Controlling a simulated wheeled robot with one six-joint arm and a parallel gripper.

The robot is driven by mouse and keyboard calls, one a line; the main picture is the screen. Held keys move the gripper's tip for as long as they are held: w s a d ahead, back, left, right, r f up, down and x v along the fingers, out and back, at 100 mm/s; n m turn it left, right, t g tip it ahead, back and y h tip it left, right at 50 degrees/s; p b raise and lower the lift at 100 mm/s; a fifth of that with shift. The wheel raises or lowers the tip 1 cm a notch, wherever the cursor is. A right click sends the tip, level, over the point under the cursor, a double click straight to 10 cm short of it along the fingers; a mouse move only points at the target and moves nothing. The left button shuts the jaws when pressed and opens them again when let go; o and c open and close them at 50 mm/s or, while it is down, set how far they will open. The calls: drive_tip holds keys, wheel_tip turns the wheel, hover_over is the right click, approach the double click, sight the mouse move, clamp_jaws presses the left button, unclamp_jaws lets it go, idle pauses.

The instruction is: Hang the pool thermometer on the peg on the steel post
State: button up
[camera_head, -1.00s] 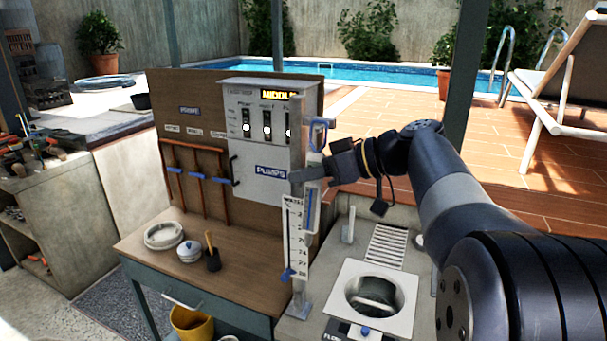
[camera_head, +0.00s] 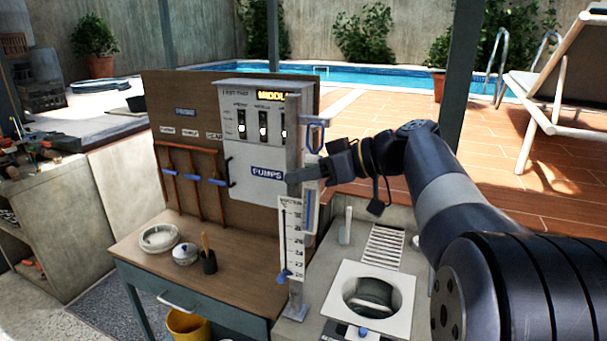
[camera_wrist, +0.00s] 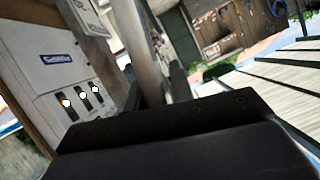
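The pool thermometer (camera_head: 292,242) is a white plate with a dark scale and a blue lower tip. The wrist view shows my gripper's fingers (camera_wrist: 156,88) flanking a grey upright length; the grip itself is hidden. A blue loop (camera_head: 316,135) shows right of the post. I cannot make out the peg clearly.
The wooden board with the pump panel (camera_head: 262,171) stands close behind the post. A bench (camera_head: 225,262) with a dish, a jar and a dark cup is at left. The pool (camera_head: 350,75) is behind.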

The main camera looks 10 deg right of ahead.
drive_tip(key=o, duration=0.4)
drive_tip(key=b+v, duration=0.2)
drive_tip(key=v, duration=0.8)
drive_tip(key=shift+s+d+r, duration=0.1)
drive_tip(key=shift+s+d, duration=0.1)
drive_tip(key=shift+d, duration=0.15)
drive_tip(key=shift+a, duration=0.1)
drive_tip(key=p+x, duration=0.2)
drive_tip(key=x, duration=0.8)
drive_tip(key=shift+w+a+p, duration=0.1)
drive_tip(key=shift+a+p, duration=0.2)
drive_tip(key=shift+a, duration=0.1)
